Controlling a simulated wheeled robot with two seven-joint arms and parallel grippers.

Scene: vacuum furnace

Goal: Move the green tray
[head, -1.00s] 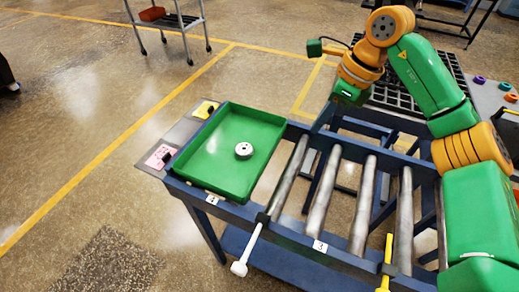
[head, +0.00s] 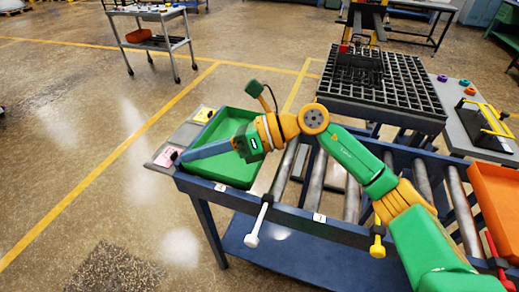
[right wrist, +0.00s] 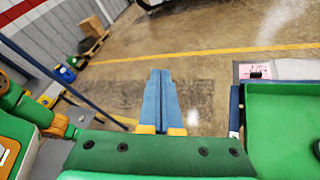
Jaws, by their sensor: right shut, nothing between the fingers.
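In the right wrist view the fingers (right wrist: 158,72) are above the floor, left of the tray. My left gripper is out of view.
Bare metal rollers (head: 284,172) lie right of the tray. A white-tipped lever (head: 253,238) and a yellow lever (head: 377,248) stick out in front. A black grid rack (head: 385,95) stands behind, and an orange tray (head: 497,200) is at the right.

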